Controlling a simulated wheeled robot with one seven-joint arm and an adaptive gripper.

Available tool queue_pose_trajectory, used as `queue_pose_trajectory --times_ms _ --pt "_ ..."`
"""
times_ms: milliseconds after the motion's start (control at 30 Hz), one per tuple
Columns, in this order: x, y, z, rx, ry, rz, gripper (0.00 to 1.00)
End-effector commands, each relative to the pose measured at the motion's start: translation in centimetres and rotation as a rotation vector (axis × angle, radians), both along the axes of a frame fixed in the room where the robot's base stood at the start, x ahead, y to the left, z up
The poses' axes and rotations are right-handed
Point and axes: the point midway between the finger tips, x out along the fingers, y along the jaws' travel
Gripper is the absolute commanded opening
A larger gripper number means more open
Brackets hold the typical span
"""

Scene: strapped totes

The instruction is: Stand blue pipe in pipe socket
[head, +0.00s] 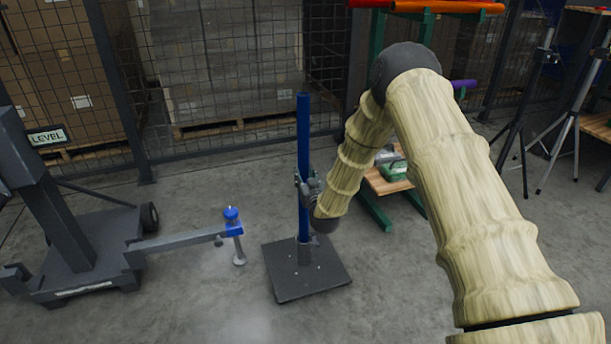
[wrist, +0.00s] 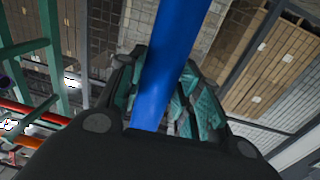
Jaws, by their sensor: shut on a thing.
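The blue pipe (head: 303,130) stands upright in the head view. My gripper (head: 308,189) is shut around it below its middle. The pipe's lower end meets the top of the pipe socket (head: 305,253), a short dark tube on a square dark base plate (head: 310,284) on the floor. I cannot tell how deep the pipe sits inside the socket. In the wrist view the blue pipe (wrist: 172,60) runs between the teal-padded fingers of my gripper (wrist: 170,100), slanting across the picture. The socket does not show there.
A grey wheeled stand (head: 75,250) has an arm reaching right, with a blue-topped post (head: 232,222) left of the socket. A green rack (head: 428,25) holds orange and red pipes behind my arm. Tripods (head: 560,120) stand right. Mesh fence (head: 235,60) and boxed pallets close the back.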

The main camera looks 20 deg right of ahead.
Motion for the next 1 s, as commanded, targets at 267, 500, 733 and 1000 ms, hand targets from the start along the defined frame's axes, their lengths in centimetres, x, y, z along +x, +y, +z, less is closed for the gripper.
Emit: queue_pose_trajectory --times_ms 267,500,733,1000 --pt "0.0 0.0 -1.1 0.000 -0.001 0.000 0.00" --pt "0.0 0.0 -2.0 0.000 -0.001 0.000 0.00" --pt "0.0 0.0 -2.8 0.000 -0.002 0.000 0.00" --pt "0.0 0.0 -3.7 0.000 -0.002 0.000 0.00"
